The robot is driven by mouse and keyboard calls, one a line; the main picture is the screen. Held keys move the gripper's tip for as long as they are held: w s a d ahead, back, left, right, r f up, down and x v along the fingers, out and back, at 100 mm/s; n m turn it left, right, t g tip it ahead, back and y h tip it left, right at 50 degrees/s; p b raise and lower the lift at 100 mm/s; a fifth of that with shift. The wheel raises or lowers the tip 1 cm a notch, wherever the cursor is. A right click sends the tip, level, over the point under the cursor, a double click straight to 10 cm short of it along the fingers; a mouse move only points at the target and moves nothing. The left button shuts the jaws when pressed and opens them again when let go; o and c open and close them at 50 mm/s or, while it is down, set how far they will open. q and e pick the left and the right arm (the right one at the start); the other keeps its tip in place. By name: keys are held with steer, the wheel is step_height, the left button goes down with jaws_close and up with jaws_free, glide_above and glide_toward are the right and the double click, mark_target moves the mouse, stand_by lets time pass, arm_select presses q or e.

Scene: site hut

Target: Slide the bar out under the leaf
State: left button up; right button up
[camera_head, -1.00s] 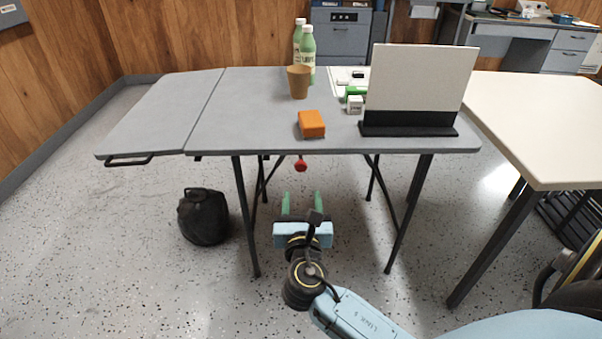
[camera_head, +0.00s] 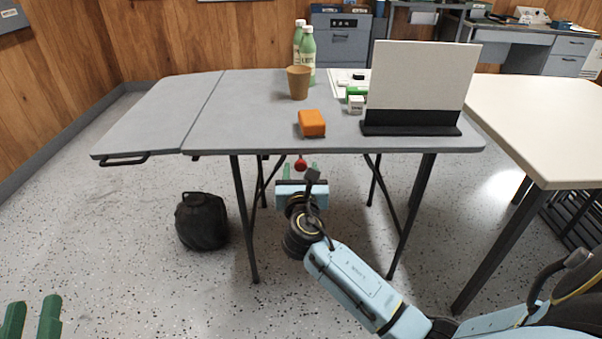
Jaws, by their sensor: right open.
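The grey leaf (camera_head: 150,115) sits level with the table top (camera_head: 250,110) at its left end, with a black handle (camera_head: 124,160) under its front edge. A red knob (camera_head: 300,163) shows just below the table's front edge, probably the end of the bar; the bar itself is hidden under the top. My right gripper (camera_head: 300,173) is open below the front edge, its green fingers reaching toward the knob, one on each side in the picture. I cannot tell whether they touch it. My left gripper (camera_head: 33,315) shows only its green fingers, apart and empty, at the bottom left.
On the table stand an orange block (camera_head: 311,123), a brown cup (camera_head: 299,83), green bottles (camera_head: 308,50) and a white panel on a black base (camera_head: 410,125). A black bag (camera_head: 201,221) lies on the floor by the table legs. A white table (camera_head: 540,130) stands at right.

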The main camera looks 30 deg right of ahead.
jaws_close()
stand_by(0.4)
